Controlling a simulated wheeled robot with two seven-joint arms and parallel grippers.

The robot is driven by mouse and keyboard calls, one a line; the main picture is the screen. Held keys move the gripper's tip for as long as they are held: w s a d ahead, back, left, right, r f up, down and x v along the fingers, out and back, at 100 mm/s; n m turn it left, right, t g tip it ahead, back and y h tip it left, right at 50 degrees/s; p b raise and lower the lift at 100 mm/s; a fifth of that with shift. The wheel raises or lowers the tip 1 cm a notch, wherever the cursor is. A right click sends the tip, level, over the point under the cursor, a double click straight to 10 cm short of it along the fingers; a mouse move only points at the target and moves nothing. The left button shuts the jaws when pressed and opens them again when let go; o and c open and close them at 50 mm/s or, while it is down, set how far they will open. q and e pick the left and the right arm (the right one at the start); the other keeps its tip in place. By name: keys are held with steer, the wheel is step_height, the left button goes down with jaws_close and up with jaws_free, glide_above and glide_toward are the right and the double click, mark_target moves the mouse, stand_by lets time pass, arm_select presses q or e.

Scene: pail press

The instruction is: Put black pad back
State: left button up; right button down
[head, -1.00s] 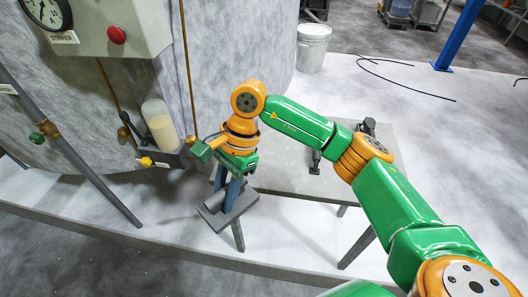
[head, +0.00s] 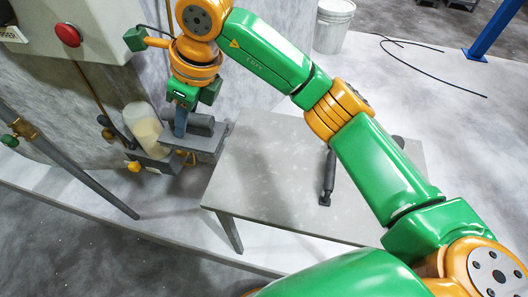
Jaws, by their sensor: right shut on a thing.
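The black pad (head: 206,141) is a dark grey flat slab with a rounded raised block on its upper side. My right gripper (head: 181,127) points down and is shut on it, its fingers partly covering the pad. The pad is in front of the grey tank wall, just right of the jar's dark holder, above the back left corner of the table (head: 270,180). I cannot tell whether it touches the holder or the table. My left gripper is not in view.
A jar of pale liquid (head: 142,130) sits in a dark holder (head: 153,161) on the tank. A red button (head: 68,35) is on the control box at upper left. A black rod-like tool (head: 327,178) lies on the table. A white pail (head: 333,25) stands behind.

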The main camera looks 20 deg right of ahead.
steer(key=s+d+f+p, duration=0.1)
steer(key=d+f, duration=0.1)
steer(key=d, duration=0.1)
steer(key=s+d+f, duration=0.2)
steer(key=d+f, duration=0.1)
steer(key=d, duration=0.1)
steer(key=s+d+f+p, duration=0.1)
steer(key=s+d+f, duration=0.1)
steer(key=d+f, duration=0.1)
steer(key=shift+d+f+p, duration=0.25)
steer(key=shift+d+p, duration=0.05)
steer(key=shift+d, duration=0.35)
steer(key=f, duration=0.1)
steer(key=f+p, duration=0.1)
steer(key=f, duration=0.1)
steer(key=shift+s+d+f, duration=0.15)
steer(key=shift+s+f, duration=0.05)
steer(key=shift+f, duration=0.05)
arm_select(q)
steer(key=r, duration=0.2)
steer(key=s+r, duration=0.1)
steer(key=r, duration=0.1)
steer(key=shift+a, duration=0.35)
arm_select(e)
steer(key=shift+f, duration=0.1)
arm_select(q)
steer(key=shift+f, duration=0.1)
arm_select(e)
steer(key=shift+f, duration=0.1)
